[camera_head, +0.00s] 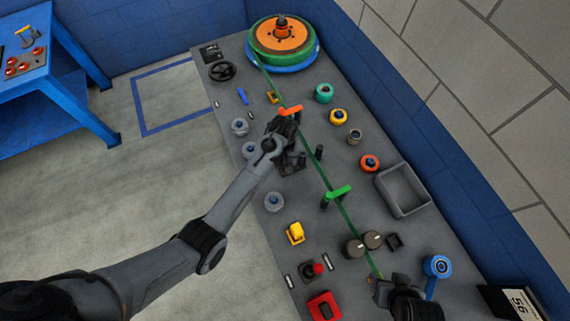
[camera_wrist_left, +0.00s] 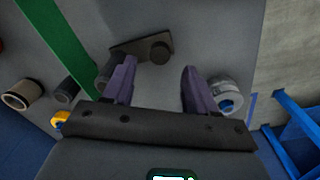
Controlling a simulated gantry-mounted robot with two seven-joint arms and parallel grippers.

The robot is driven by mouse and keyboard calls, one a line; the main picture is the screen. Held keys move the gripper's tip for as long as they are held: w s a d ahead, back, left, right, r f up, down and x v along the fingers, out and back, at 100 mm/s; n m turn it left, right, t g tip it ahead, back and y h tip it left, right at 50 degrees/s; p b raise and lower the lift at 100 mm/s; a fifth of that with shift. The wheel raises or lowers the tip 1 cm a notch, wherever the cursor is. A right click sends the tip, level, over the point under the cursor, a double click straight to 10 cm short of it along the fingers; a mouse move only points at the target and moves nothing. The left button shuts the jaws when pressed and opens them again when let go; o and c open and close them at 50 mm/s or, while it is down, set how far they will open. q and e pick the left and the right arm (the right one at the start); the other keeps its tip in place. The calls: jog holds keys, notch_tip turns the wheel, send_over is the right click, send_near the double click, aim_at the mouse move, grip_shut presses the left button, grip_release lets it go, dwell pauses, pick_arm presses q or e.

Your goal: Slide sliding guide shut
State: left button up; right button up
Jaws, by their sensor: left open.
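A dark bracket with a round knob (camera_wrist_left: 140,48), which looks like the sliding guide, lies on the grey panel beside the green strip (camera_wrist_left: 58,45) in the left wrist view. In the head view a dark fitting (camera_head: 292,164), probably the same guide, sits just below my left gripper (camera_head: 289,122), partly hidden by it. My left gripper is open, its two purple-grey fingers (camera_wrist_left: 158,88) apart with nothing between them. The bracket is ahead of the fingertips; I cannot tell whether they touch. My right gripper (camera_head: 384,288) is at the bottom of the head view, its jaws unclear.
An orange handle (camera_head: 290,110) and a green handle (camera_head: 337,194) stand along the strip. Dark posts (camera_head: 319,152) stand near the guide. A grey-blue roller (camera_wrist_left: 228,94) is close to the right finger. A grey tray (camera_head: 403,190) lies on the right.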

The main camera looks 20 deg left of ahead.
pick_arm(q)
jog(key=shift+f, duration=2.45)
grip_shut()
